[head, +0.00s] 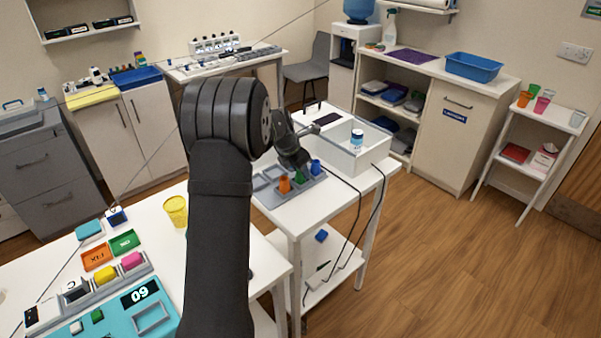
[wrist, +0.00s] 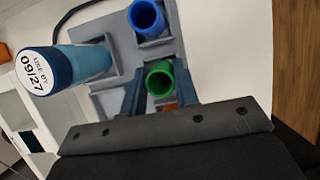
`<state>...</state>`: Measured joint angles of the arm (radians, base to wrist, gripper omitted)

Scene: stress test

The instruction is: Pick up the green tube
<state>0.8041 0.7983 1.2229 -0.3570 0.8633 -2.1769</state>
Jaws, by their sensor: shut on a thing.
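The green tube (head: 300,177) stands in a grey rack (head: 265,192) on the white cart, between an orange tube (head: 284,185) and a blue tube (head: 315,167). My gripper (head: 297,168) reaches down over it from above. In the wrist view my gripper (wrist: 160,88) has a finger on each side of the green tube (wrist: 158,66), shut on it. I look into the tube's open top. The blue tube (wrist: 147,18) stands just beyond it in the rack (wrist: 100,27). I cannot tell whether the green tube is lifted.
A blue-lidded jar (wrist: 70,63) marked "USE BY 09/27" is close on the left in the wrist view. A white open box (head: 350,158) with a blue-lidded jar (head: 357,138) stands beside the rack. Dark cables hang over the cart's right edge. A yellow cup (head: 175,211) stands on the nearer table.

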